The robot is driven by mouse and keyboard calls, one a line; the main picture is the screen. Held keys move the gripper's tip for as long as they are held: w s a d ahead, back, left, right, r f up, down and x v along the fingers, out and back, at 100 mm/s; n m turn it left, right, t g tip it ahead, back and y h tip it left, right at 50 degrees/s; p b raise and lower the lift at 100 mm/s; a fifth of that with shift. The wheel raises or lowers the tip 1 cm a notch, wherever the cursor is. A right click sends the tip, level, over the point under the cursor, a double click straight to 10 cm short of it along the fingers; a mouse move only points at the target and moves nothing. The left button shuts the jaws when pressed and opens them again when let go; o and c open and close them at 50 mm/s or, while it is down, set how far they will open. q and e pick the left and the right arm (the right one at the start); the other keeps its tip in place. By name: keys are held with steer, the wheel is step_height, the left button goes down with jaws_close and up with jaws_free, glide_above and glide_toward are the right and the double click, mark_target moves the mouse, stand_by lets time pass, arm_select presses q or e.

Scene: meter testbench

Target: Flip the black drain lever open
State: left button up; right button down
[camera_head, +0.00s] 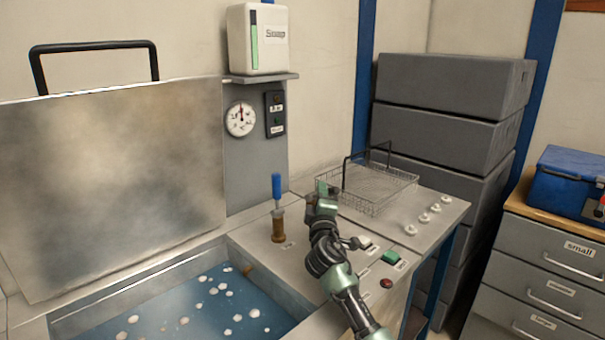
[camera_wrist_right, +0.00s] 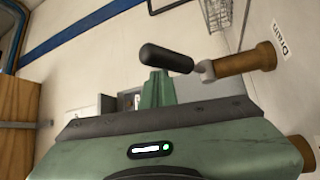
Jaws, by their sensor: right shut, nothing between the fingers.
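The black drain lever (camera_wrist_right: 167,58) shows in the right wrist view, on a brass valve body (camera_wrist_right: 246,62) beside a label reading "Drain". My right gripper (camera_wrist_right: 157,88) is shut and empty there, its green fingertips just below the black handle and overlapping it in the picture. I cannot tell if they touch it. In the head view my right gripper (camera_head: 326,192) is over the bench top in front of the wire basket, and I cannot make out the drain lever there; the arm probably hides it. My left gripper is not in view.
A valve with a blue handle (camera_head: 277,190) stands left of my right arm. The wire basket (camera_head: 385,185) sits behind the gripper. A water tank (camera_head: 215,305) with an open metal lid (camera_head: 115,180) is at left. Grey crates (camera_head: 445,140) are stacked at right.

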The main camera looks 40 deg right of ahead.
steer(key=shift+a, duration=0.1)
steer(key=v, duration=0.7)
steer(key=shift+s+a+b, duration=0.2)
steer(key=shift+s+b, duration=0.05)
steer(key=shift+b, duration=0.15)
steer(key=shift+f, duration=0.1)
